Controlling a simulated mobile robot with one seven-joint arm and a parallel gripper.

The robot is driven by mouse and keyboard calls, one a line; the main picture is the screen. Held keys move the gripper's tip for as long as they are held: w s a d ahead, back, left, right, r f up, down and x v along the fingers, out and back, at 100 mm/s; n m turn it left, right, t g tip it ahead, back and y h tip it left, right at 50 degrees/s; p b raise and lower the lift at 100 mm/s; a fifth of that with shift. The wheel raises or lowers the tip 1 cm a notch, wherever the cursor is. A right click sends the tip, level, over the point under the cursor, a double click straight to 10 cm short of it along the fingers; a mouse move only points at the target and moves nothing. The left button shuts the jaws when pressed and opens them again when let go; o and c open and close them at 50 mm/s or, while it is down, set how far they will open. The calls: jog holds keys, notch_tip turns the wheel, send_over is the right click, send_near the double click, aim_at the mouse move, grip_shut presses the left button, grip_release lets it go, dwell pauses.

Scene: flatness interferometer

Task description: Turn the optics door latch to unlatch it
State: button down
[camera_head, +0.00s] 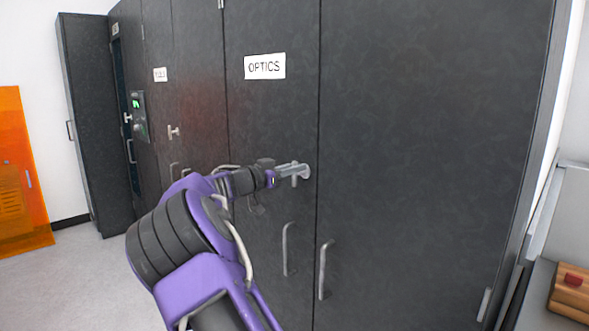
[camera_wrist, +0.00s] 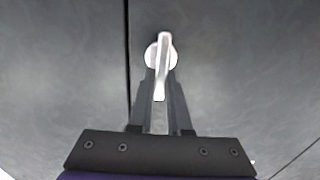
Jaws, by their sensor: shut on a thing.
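The optics door (camera_head: 262,120) is a tall dark grey panel with a white OPTICS label (camera_head: 265,66). Its latch (camera_head: 304,171) is a pale metal handle on a round base near the door's right edge. In the wrist view the latch (camera_wrist: 163,50) shows its lever in line with the fingers, overlapping the round base. My gripper (camera_head: 290,172) reaches the latch from the left in the head view. In the wrist view my gripper (camera_wrist: 161,85) has its two dark fingers shut on the lever, one on each side. The door looks closed, flush with its neighbours.
Two vertical pull handles stand below the latch, one on the optics door (camera_head: 287,250) and one on the door to the right (camera_head: 325,270). Another latch (camera_head: 174,132) is on a door further left. A bench with a wooden block (camera_head: 570,292) is at the lower right.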

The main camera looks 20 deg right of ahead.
jog(key=shift+f+n, duration=0.1)
jog(key=shift+n, duration=0.3)
jog(key=shift+w+a+f+n+p, duration=0.1)
jog(key=shift+w+f+n+p, duration=0.2)
jog(key=shift+n, duration=2.45)
jog(key=shift+w+a+f+n+p, duration=0.1)
jog(key=shift+w+f+n+p, duration=0.15)
jog(key=shift+n, duration=2.55)
jog(key=shift+w+a+f+n+p, duration=0.1)
jog(key=shift+w+f+n+p, duration=0.15)
jog(key=shift+n, duration=2.5)
jog(key=c, duration=0.9)
grip_release()
jog(key=shift+o, duration=0.2)
jog(key=shift+a, duration=0.1)
